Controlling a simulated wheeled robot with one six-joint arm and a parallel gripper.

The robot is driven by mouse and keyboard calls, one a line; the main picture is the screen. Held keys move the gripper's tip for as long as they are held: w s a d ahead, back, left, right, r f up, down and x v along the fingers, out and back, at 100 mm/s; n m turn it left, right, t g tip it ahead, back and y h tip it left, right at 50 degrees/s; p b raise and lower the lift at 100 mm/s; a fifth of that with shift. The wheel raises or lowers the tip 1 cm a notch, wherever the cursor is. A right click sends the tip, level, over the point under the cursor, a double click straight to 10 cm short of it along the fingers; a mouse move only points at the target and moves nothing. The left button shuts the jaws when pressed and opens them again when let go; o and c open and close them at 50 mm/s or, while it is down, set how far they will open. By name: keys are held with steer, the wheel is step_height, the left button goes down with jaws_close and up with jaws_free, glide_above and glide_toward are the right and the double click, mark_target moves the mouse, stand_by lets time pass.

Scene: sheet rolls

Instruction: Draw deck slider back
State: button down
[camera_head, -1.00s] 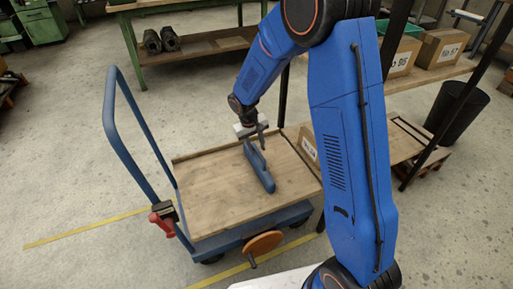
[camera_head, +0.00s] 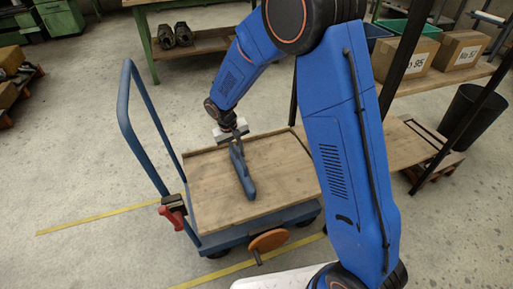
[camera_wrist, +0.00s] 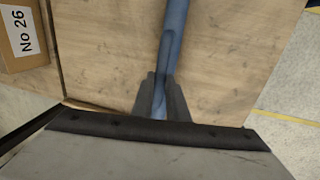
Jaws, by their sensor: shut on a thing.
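The deck slider is a blue bar (camera_head: 245,178) lying across the wooden deck (camera_head: 208,185) of a blue cart. My gripper (camera_head: 236,144) is at the bar's far end in the head view. In the wrist view the bar (camera_wrist: 174,35) runs up from between the two dark fingers of my gripper (camera_wrist: 160,88). The fingers are shut on the bar, one on each side. The lowest part of the bar is hidden behind the gripper body.
The cart has a blue push handle (camera_head: 127,105) on the left, a red clamp-like part (camera_head: 173,212) and an orange disc (camera_head: 268,240) at the front. A box marked No 26 (camera_wrist: 22,35) is beside the deck. A dark bin (camera_head: 475,118) stands at right. Bare deck lies either side.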

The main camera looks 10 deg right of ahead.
steer(key=s+a, duration=0.2)
steer(key=a, duration=0.9)
steer(key=s+a, duration=0.2)
steer(key=a, duration=0.9)
steer(key=shift+s, duration=0.15)
steer(key=c, duration=1.7)
jaws_free()
steer(key=shift+a, duration=0.15)
steer(key=shift+d, duration=0.2)
steer(key=w+d, duration=0.2)
steer(key=d, duration=0.8)
steer(key=w+d, duration=0.2)
steer(key=d, duration=0.8)
steer(key=w+d, duration=0.2)
steer(key=d, duration=0.9)
steer(key=shift+r, duration=0.1)
steer(key=shift+s+a+r, duration=0.1)
steer(key=shift+a+r, duration=0.55)
steer(key=shift+r, duration=2.6)
steer(key=shift+s+a+r, duration=0.15)
steer(key=shift+a+r, duration=0.55)
steer(key=shift+r, duration=2.55)
steer(key=shift+s+a+r, duration=0.1)
steer(key=shift+a+r, duration=0.55)
steer(key=shift+r, duration=2.6)
